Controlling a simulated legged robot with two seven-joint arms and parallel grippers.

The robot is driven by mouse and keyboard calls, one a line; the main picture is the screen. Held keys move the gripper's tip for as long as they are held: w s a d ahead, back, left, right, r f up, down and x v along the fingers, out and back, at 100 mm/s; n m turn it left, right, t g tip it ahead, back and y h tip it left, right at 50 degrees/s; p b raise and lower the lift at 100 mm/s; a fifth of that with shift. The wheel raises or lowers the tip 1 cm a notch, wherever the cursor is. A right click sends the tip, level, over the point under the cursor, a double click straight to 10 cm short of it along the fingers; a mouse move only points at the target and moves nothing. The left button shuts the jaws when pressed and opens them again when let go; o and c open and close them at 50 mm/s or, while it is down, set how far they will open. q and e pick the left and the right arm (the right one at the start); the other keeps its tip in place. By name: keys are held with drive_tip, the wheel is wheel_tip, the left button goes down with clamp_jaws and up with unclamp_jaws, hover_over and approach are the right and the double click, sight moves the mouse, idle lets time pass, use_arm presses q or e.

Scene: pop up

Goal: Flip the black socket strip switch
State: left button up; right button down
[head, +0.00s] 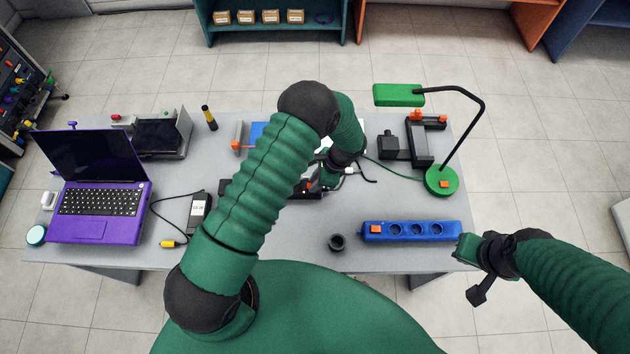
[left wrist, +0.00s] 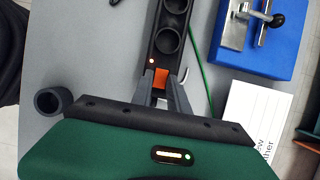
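The black socket strip (head: 308,191) lies mid-table in the head view, partly covered by my left arm. In the left wrist view the black socket strip (left wrist: 169,44) runs upward, with round sockets, a small lit red-orange dot and an orange switch (left wrist: 161,77) at its near end. My left gripper (left wrist: 161,80) has its two fingertips slightly apart, with the orange switch showing between them; I cannot tell whether they touch it. In the head view my left gripper (head: 322,183) is over the strip's right part. My right gripper (head: 472,263) hangs by the table's right front edge, apart from the black strip.
A blue socket strip (head: 410,231) with an orange switch lies at the front right, near my right gripper. A black cup (head: 337,242) stands in front. A purple laptop (head: 98,192), a black adapter (head: 199,209) and a green lamp (head: 441,180) stand around.

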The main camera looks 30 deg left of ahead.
use_arm(q)
drive_tip(key=shift+a, duration=0.2)
clamp_jaws()
drive_tip(key=shift+a, duration=0.1)
use_arm(e)
drive_tip(key=shift+a+r, duration=0.1)
drive_tip(key=shift+a, duration=0.25)
use_arm(q)
drive_tip(key=shift+s+a+r+t+h+p, duration=0.25)
drive_tip(key=shift+t+h+p, duration=0.15)
drive_tip(key=shift+h+p, duration=0.45)
drive_tip(key=shift+s+h, duration=0.1)
drive_tip(key=shift+h, duration=0.35)
drive_tip(key=shift+a+f+t+h, duration=0.15)
drive_tip(key=shift+f+t+h, duration=0.15)
drive_tip(key=shift+t+h, duration=0.2)
use_arm(e)
drive_tip(key=shift+v, duration=1.1)
drive_tip(key=shift+w+d, duration=0.1)
use_arm(q)
drive_tip(key=shift+o, duration=1.2)
unclamp_jaws()
drive_tip(key=shift+o, duration=1.4)
use_arm(e)
drive_tip(key=shift+w, duration=0.2)
